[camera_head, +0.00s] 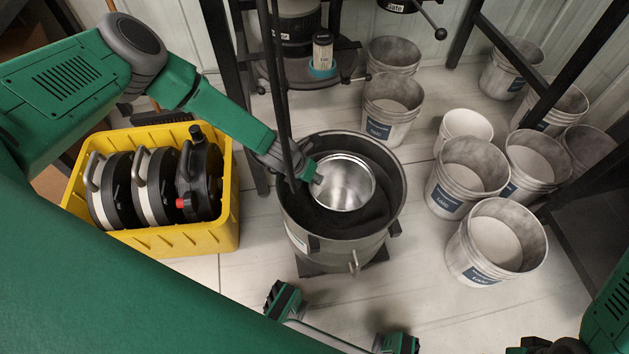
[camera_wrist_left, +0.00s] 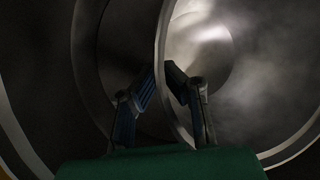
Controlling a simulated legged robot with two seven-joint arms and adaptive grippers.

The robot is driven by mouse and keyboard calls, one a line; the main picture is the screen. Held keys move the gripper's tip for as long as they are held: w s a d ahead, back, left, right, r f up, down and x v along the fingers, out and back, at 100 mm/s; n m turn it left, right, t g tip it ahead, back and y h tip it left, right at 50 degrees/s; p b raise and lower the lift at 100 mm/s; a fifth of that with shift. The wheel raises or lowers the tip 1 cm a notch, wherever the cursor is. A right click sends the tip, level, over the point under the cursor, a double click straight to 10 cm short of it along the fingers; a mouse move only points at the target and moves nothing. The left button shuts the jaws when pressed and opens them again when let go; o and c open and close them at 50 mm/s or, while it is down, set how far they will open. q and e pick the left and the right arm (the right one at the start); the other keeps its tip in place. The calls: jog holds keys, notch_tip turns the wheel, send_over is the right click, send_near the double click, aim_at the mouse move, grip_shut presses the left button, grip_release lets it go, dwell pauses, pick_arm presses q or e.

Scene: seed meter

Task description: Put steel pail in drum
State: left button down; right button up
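The steel pail (camera_head: 345,182) is a shiny, open metal bucket. In the head view it sits within the mouth of the grey drum (camera_head: 295,215), with dark space around it. I cannot tell whether its base touches anything inside. My left gripper (camera_head: 312,180) reaches in from the left to the pail's left rim. In the left wrist view, the two fingers (camera_wrist_left: 160,78) stand close together on either side of the pail wall (camera_wrist_left: 220,65), pinching it.
A yellow crate (camera_head: 215,235) with several black-and-white discs stands left of the drum. Several white buckets (camera_head: 497,240) stand to the right and behind. Dark frame posts (camera_head: 280,90) rise just behind the drum. Bare floor (camera_head: 430,300) lies in front right.

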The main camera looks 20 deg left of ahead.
pick_arm(q)
jog(key=c, duration=1.7)
grip_release()
jog(key=shift+a, duration=0.15)
